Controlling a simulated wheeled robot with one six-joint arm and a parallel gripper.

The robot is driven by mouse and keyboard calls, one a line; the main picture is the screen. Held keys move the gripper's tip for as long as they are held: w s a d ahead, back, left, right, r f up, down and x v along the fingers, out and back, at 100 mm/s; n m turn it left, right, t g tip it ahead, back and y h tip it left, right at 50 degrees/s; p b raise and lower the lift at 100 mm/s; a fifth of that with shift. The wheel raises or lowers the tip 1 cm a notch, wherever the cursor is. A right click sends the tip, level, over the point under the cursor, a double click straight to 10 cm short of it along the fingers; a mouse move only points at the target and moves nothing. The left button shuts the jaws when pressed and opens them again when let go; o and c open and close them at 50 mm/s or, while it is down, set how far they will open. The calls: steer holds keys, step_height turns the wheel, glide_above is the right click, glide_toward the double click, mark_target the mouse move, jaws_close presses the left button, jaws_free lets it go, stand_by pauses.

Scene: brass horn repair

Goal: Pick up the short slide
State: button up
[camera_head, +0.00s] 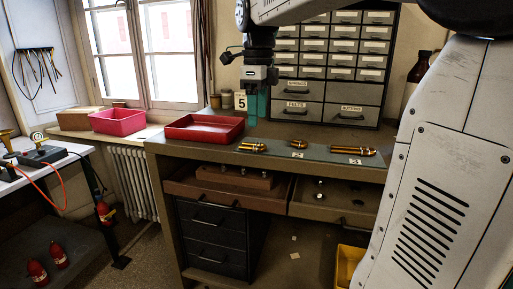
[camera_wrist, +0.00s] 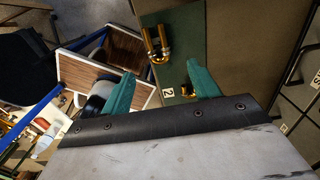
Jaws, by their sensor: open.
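I cannot tell for certain which is the short slide. Number cards 2 and 3 lie by them. My gripper (camera_head: 257,106) points down with teal fingers, open and empty, above the back of the bench. In the wrist view, my gripper (camera_wrist: 161,76) has a U-shaped brass slide (camera_wrist: 157,43) beyond its fingertips. Another brass piece beside card 2 is partly hidden by the right finger.
A red tray (camera_head: 204,128) sits at the bench's left end. A labelled drawer cabinet (camera_head: 333,62) stands behind the mat. An open drawer (camera_head: 336,203) projects below the front edge. A pink bin (camera_head: 117,121) is on the window sill.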

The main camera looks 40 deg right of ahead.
mark_target(255, 147)
step_height(255, 147, down, 7)
steer(key=shift+a+f, duration=0.1)
steer(key=shift+a, duration=0.05)
steer(key=c, duration=1.1)
